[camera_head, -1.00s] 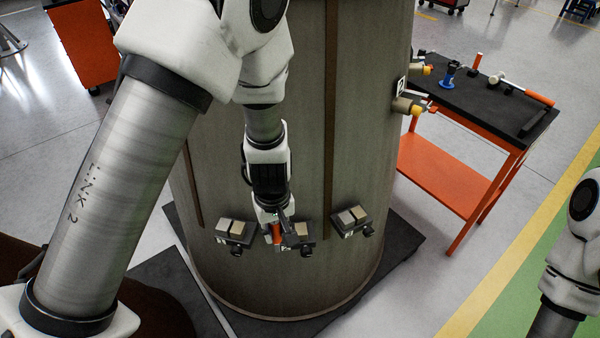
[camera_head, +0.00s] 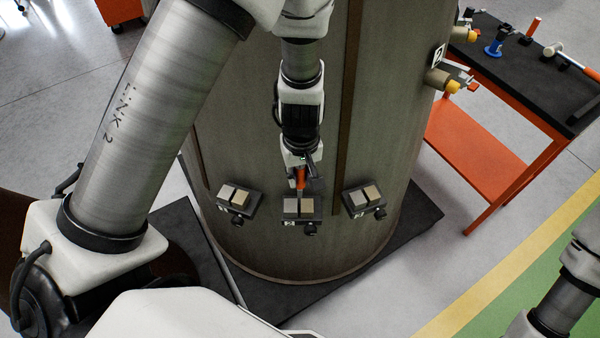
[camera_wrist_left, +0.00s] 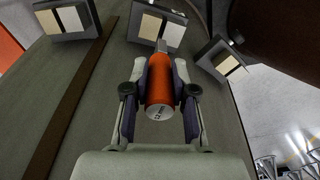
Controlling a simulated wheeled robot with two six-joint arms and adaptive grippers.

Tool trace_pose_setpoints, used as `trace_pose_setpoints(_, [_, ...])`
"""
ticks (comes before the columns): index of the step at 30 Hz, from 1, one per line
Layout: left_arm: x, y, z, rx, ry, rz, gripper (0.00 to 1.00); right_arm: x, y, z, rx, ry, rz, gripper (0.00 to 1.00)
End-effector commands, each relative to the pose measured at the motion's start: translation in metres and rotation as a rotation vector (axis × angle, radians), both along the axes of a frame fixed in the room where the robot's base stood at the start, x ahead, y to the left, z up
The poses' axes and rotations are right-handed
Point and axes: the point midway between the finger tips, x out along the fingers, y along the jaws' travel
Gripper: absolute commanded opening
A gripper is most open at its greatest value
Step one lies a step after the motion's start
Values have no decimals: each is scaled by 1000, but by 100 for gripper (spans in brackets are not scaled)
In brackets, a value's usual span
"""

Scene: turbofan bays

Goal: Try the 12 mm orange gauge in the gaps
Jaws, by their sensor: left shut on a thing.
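My left gripper (camera_head: 300,168) is shut on the orange gauge (camera_head: 300,180), just above the middle gap block (camera_head: 291,205) on the grey cylinder. In the left wrist view the gripper (camera_wrist_left: 159,72) has one finger on each side of the gauge's round orange handle (camera_wrist_left: 159,92). The gauge's grey tip points at the middle block (camera_wrist_left: 173,32), near the seam between its pale halves. I cannot tell whether the tip is inside that gap. The left gap block (camera_head: 239,198) and right gap block (camera_head: 361,199) sit on either side. My right gripper is out of view.
The big grey cylinder (camera_head: 275,235) stands on a dark base plate (camera_head: 418,212). Yellow-tipped fittings (camera_head: 452,86) stick out from its right side. An orange table (camera_head: 470,150) with a dark top carries tools at the right.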

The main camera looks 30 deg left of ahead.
Motion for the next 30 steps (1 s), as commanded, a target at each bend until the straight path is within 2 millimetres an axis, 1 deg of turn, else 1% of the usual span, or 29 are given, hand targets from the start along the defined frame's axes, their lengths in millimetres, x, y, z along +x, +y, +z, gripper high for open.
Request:
trace_pose_setpoints(1, [0,0,-6,0,0,0,0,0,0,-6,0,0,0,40])
trace_pose_setpoints(21, [0,0,-54,-1,1,1,0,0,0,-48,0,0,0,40])
trace_pose_setpoints(24, [0,0,-50,-1,-1,1,0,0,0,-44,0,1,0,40])
trace_pose_setpoints(30, [-1,0,-50,-1,-1,1,0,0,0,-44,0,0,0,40])
